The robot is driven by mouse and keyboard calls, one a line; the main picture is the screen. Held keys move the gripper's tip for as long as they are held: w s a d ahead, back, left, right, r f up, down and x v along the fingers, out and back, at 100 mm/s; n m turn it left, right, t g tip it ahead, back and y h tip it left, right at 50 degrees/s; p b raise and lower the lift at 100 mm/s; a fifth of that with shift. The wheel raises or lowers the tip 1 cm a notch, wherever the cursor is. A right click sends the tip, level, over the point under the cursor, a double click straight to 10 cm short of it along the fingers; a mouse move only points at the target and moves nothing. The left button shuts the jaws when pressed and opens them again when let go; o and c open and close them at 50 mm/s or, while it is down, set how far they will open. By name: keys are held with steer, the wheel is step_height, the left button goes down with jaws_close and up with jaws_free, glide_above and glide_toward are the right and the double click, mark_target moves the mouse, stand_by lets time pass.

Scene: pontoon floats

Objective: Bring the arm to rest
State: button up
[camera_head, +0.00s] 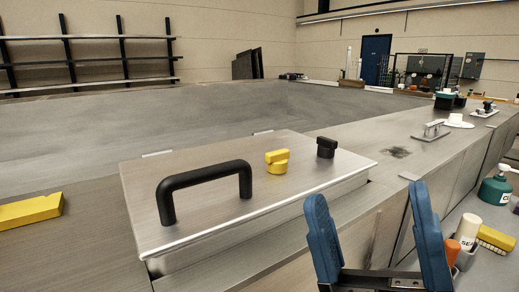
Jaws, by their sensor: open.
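My gripper (374,225) shows at the lower right of the head view, with two blue fingers pointing up and spread apart. It is open, with nothing between the fingers. The rest of my arm is mostly below the picture's edge. Behind and left of the fingers is a raised metal hatch lid (225,215) with a black handle (205,179). A yellow knob (277,162) and a black knob (326,147) stand on the lid. I cannot tell whether the fingers touch the lid's side.
A yellow block (30,211) lies on the metal deck at left. At right, a lower surface holds a green bottle (495,188), an orange-topped item (450,250), a white bottle (467,231) and a yellow brush (495,238). A metal cleat (432,130) stands farther back.

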steer(key=s+d+f+m+h, duration=0.45)
steer(key=f+m+h, duration=0.35)
steer(key=m+h, duration=0.2)
steer(key=s+d+f+m+h, duration=0.3)
steer(key=s+f+m+h, duration=0.2)
steer(key=f+m+h, duration=0.45)
steer(key=s+d+f+m+g+h, duration=0.1)
steer(key=s+d+f+m+g, duration=0.1)
steer(key=s, duration=0.5)
steer(key=s+d+f+m+g+p, duration=0.1)
steer(key=s+d+f+m+g, duration=0.1)
steer(key=s+f+g, duration=0.3)
steer(key=shift+s+d+f+g+h, duration=0.45)
steer(key=shift+s+d, duration=0.3)
steer(key=shift+s, duration=0.5)
steer(key=shift+d+r, duration=0.1)
steer(key=shift+r, duration=0.05)
